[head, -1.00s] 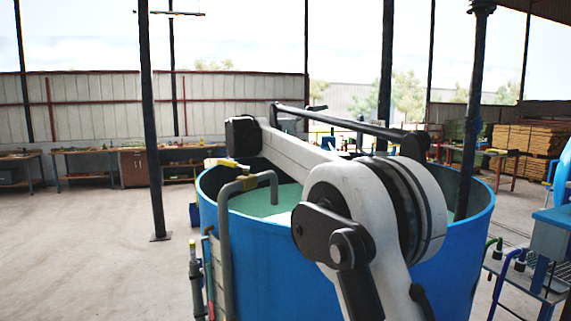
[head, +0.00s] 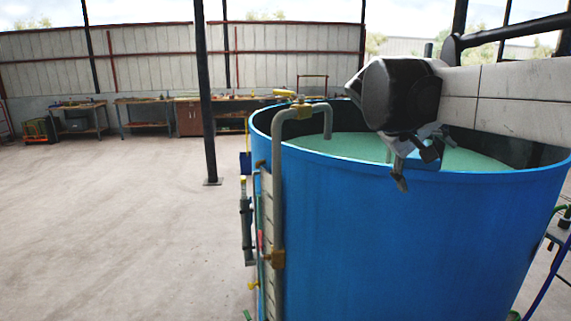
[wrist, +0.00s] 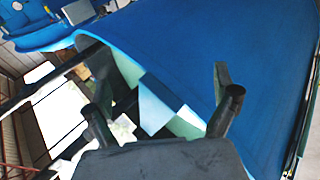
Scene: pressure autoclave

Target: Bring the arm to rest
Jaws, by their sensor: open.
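My gripper (head: 414,168) hangs below the black wrist at the end of my white arm, in front of the near rim of the blue tank in the head view. The arm comes in from the right edge, across the tank's open top. The blue tank (head: 400,250) holds pale green liquid (head: 350,147). Its blue wall also fills much of the wrist view (wrist: 200,45). I cannot tell whether a fingertip touches the rim.
A grey pipe (head: 276,190) with valves runs up the tank's left side and hooks over its rim. A dark post (head: 206,100) stands left of the tank. Workbenches (head: 150,110) line the back wall. The floor (head: 110,220) at left is clear.

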